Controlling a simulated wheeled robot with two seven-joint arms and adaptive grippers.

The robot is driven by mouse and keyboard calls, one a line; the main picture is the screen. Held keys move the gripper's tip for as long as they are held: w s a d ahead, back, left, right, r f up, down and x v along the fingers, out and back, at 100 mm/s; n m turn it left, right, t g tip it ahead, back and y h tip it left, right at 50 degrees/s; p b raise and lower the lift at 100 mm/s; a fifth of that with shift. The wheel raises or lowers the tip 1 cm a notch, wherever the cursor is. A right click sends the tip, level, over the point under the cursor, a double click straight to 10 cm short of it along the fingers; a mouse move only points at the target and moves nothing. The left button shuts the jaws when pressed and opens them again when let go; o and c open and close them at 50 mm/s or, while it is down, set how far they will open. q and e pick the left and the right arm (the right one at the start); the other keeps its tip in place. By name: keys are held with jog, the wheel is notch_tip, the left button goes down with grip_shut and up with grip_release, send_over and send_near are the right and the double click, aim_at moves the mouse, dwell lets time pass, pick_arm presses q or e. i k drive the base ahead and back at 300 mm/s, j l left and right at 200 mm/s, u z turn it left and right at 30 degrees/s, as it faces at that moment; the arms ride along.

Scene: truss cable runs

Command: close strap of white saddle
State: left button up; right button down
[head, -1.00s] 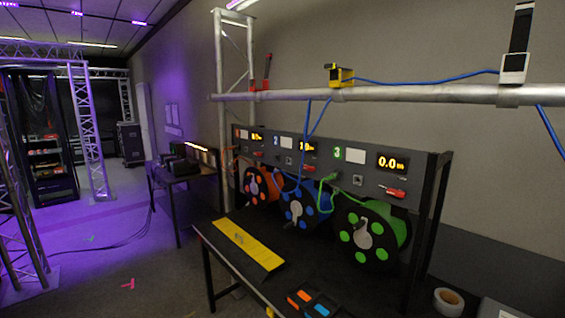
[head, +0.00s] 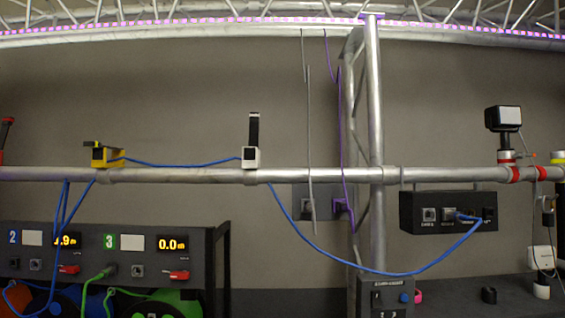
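The white saddle (head: 250,157) sits on top of the horizontal truss tube, near the middle left of the head view. Its black strap (head: 254,129) stands straight up from it, open. The blue cable (head: 182,165) comes to the saddle from the yellow saddle (head: 106,156) on the left. Right of the white saddle it hangs in a long loop below the tube and rises to a black box. Whether the cable lies inside the white saddle is too small to tell. Neither gripper is in view.
The horizontal tube (head: 205,175) crosses the whole view and meets a vertical post (head: 376,120). The black socket box (head: 448,212) hangs under the tube at right. A camera-like device (head: 503,118) stands on the tube. The reel rack (head: 140,255) is at lower left. Purple and grey cables hang near the post.

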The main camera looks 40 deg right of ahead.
aim_at(253, 133)
jog(key=z, duration=1.15)
jog(key=k+j, duration=0.1)
jog(key=j+u, duration=0.05)
jog(key=j, duration=0.05)
